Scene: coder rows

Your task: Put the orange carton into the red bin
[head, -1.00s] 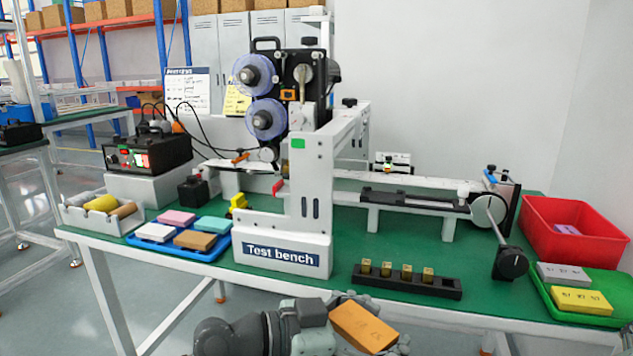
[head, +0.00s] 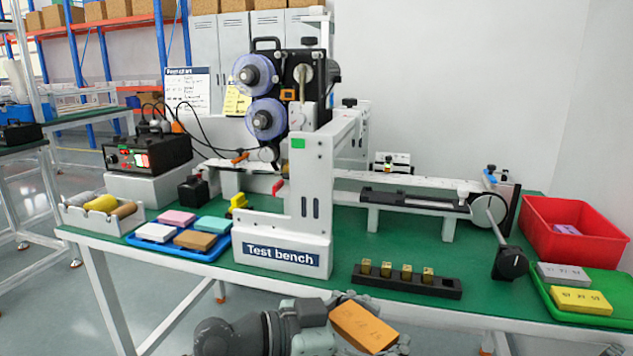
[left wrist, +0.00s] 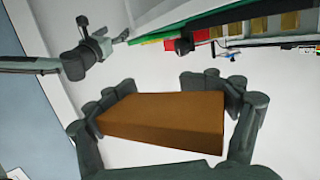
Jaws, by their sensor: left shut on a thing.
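The orange carton (head: 364,327) is in my left gripper (head: 352,330) at the bottom of the head view, in front of the table's front edge. It is tilted, with dark marks on its face. In the left wrist view the carton (left wrist: 165,122) lies between both fingers of my left gripper (left wrist: 165,110), which are shut on it. The red bin (head: 540,239) stands on the table at the far right, well to the right of the carton. A small purple piece (head: 567,229) lies inside it.
The green tray (head: 625,290) with grey and yellow blocks stands in front of the red bin. A black holder (head: 407,281) with brass pieces lies near the front edge. The Test bench machine (head: 283,241) and its black crank knob (head: 510,262) stand on the table. A blue tray (head: 182,250) is at left.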

